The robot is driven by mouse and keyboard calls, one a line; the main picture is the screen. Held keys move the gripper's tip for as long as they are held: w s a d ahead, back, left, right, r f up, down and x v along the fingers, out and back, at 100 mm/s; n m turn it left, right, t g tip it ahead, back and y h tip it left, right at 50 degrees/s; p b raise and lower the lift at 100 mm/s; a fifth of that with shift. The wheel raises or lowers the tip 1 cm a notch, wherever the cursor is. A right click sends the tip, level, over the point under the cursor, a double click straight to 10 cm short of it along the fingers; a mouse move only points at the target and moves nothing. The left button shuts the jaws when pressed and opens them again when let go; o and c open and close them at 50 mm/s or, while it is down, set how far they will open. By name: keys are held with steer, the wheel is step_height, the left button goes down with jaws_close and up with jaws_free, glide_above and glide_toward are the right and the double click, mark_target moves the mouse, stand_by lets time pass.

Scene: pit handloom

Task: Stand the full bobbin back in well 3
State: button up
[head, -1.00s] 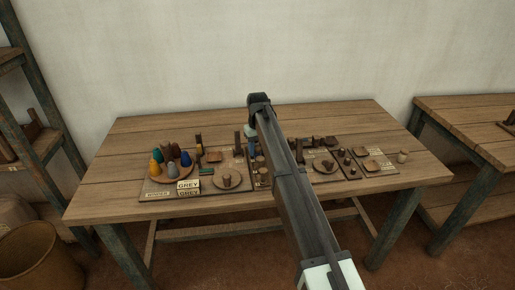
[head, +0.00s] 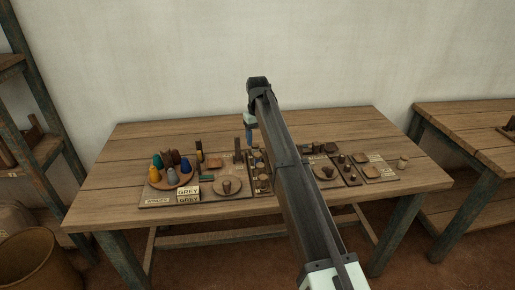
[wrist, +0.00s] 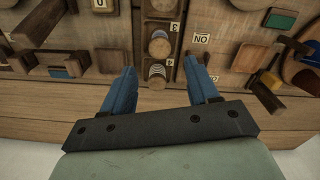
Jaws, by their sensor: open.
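My gripper (wrist: 159,66) is open, its two blue fingers apart above the narrow bobbin rack (wrist: 160,22). Nothing is seen held between them. In the wrist view, one bobbin (wrist: 159,45) stands in the rack near the label 3 (wrist: 174,27). A second bobbin (wrist: 157,73), with greyish winding, stands by the label 4 (wrist: 170,62), between the fingers in the picture. Which of them is full I cannot tell. In the head view my gripper (head: 250,128) is above the table, behind the rack (head: 262,181), which my arm partly hides.
A round tray of coloured cones (head: 172,178) and a GREY sign (head: 188,190) lie left of the rack. A round wooden disc (head: 228,187) is beside it. More small blocks and boards (head: 370,171) lie to the right. The table's outer ends are clear.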

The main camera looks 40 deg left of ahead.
steer(key=shift+r, duration=2.05)
